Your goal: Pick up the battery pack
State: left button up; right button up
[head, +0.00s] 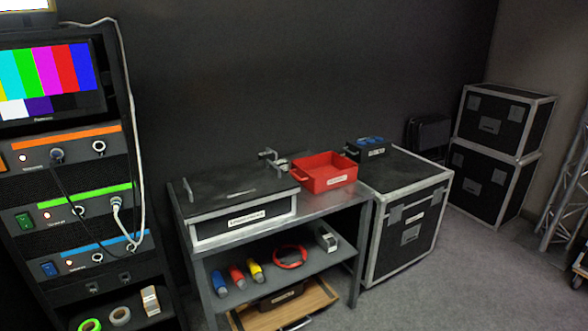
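No object is clearly readable as the battery pack. A small black box with blue parts on top (367,149) stands on a black flight case, right of the red bin, and its label is too small to read. A small grey-white block (327,239) sits on the middle shelf of the metal bench, and a white and tan block (150,300) stands on the rack's bottom shelf. I cannot tell whether any of these is the battery pack. Neither of my grippers is in view.
The metal bench (335,202) carries a black-topped drawer unit (245,221) and a red bin (325,172). Its shelf holds coloured cylinders and a red ring (289,257). The equipment rack (75,170) stands left, the flight case (411,215) right. Floor is clear at the right front.

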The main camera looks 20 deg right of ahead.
aim_at(283, 164)
jog(key=i+l, duration=0.1)
jog(key=l, duration=0.35)
jog(key=i+l+z, duration=0.15)
jog(key=l, duration=0.25)
jog(key=i+l, duration=0.15)
jog(key=l, duration=0.25)
jog(key=u, duration=2.55)
jog(key=l+z, duration=0.1)
jog(key=z, duration=2.5)
